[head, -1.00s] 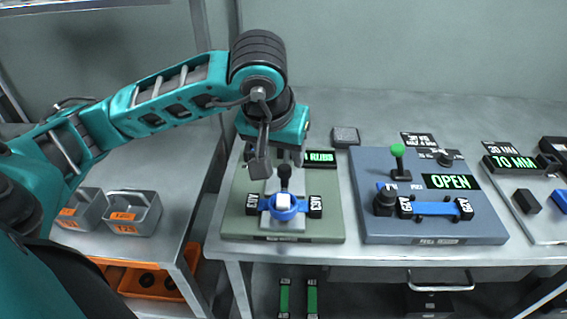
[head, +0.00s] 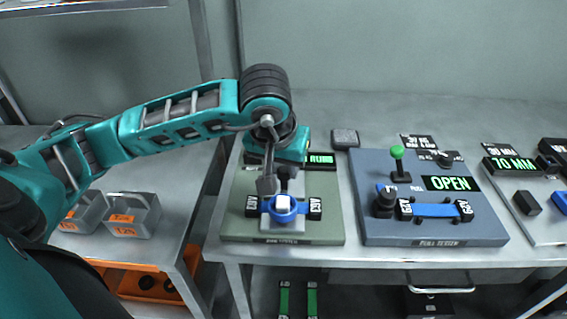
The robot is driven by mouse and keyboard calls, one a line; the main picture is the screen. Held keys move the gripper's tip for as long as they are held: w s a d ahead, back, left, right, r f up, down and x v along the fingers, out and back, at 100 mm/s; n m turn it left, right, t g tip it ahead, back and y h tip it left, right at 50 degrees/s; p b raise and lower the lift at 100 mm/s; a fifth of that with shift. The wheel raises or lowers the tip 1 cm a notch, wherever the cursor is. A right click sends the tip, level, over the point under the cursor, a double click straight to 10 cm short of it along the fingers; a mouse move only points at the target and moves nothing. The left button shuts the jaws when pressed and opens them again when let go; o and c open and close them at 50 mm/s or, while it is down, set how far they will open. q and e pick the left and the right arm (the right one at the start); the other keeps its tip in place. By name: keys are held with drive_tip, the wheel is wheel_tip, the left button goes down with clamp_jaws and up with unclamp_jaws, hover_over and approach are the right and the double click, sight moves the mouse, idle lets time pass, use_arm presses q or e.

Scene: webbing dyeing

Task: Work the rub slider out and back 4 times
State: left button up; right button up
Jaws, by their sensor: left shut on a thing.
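The rub rig is a green-grey board (head: 232,225) on the bench. On it, a grey slider plate carries a black upright knob (head: 288,173), behind a blue ring with a white block (head: 284,203) in it. Two black labelled clamps flank the ring. My left gripper (head: 277,183) is at the knob from above and is shut on it; the arm and wrist hide the back of the slider track. A display with green letters (head: 321,160) reads RUBS, its left part hidden by the wrist. My right gripper is not in view.
A blue-grey board (head: 375,225) with a green-knobbed lever, a blue strap and an OPEN display stands to the right. A 70 MM display (head: 512,164) is further right. Grey bins (head: 133,215) sit on the left bench.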

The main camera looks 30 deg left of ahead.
use_arm(q)
clamp_jaws()
drive_tip(key=shift+w+a, duration=0.2)
drive_tip(key=shift+w, duration=0.1)
drive_tip(key=w+a+b, duration=0.1)
drive_tip(key=w, duration=0.1)
drive_tip(key=w+a+b, duration=0.1)
drive_tip(key=w+a, duration=0.1)
drive_tip(key=w, duration=0.1)
drive_tip(key=w+a+b, duration=0.1)
drive_tip(key=w, duration=0.2)
drive_tip(key=shift+a, duration=0.4)
drive_tip(key=shift+w+a, duration=0.2)
drive_tip(key=shift+w, duration=0.1)
drive_tip(key=shift+a+r, duration=0.1)
